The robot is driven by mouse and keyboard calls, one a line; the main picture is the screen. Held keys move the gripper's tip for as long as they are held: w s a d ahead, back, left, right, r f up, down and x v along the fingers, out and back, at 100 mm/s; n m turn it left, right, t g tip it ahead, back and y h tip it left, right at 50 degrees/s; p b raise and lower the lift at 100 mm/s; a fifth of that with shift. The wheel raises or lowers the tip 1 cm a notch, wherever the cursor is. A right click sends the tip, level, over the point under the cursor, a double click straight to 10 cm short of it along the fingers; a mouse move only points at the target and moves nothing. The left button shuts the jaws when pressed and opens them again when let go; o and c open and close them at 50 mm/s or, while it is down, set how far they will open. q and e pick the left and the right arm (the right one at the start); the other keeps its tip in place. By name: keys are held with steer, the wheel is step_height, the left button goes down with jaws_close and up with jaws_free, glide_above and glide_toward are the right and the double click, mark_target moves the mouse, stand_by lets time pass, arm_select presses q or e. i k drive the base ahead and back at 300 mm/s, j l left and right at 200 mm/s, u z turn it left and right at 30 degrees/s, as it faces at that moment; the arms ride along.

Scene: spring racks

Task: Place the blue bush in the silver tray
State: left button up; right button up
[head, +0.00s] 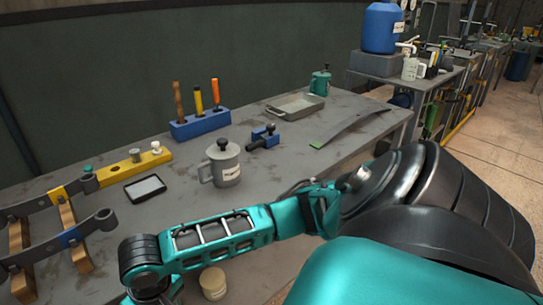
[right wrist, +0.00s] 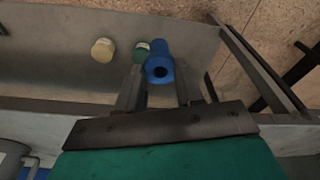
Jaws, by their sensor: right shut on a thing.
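The blue bush (right wrist: 159,64), a short blue cylinder with a dark round hole, shows in the right wrist view. My right gripper (right wrist: 160,82) is shut on it, with a finger on each side. The bush is above the grey table, and I cannot tell how high. The silver tray (head: 294,106), shallow and rectangular, stands near the table's back edge in the head view, with nothing visible in it. In the head view my teal arm crosses the front of the table, and neither gripper shows there. My left gripper is in neither view.
A grey mug-like can (head: 221,168), a small blue tool (head: 263,137) and a blue block with upright tools (head: 200,124) stand left of the tray. A curved grey plate (head: 350,127) lies to its right. A green piece (right wrist: 141,53) and cream jar (right wrist: 103,50) are beside the bush.

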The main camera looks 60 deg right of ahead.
mark_target(304, 113)
steer(key=k+l+u, duration=0.15)
steer(key=l, duration=0.25)
steer(key=l+u, duration=0.1)
steer(key=l, duration=0.25)
steer(key=k+l+u, duration=0.15)
steer(key=l, duration=0.25)
steer(key=k+l+u, duration=0.15)
steer(key=l, duration=0.2)
steer(key=k+l, duration=0.15)
steer(key=l, duration=0.25)
steer(key=k+l, duration=0.2)
steer(key=l, duration=0.2)
steer(key=k+l, duration=0.15)
steer(key=l, duration=0.25)
steer(key=k+l+u, duration=0.1)
steer(key=l, duration=0.25)
steer(key=k+l, duration=0.25)
steer(key=l, duration=0.15)
steer(key=k+l, duration=0.2)
steer(key=l, duration=0.2)
steer(key=k+l, duration=0.2)
steer(key=l, duration=0.15)
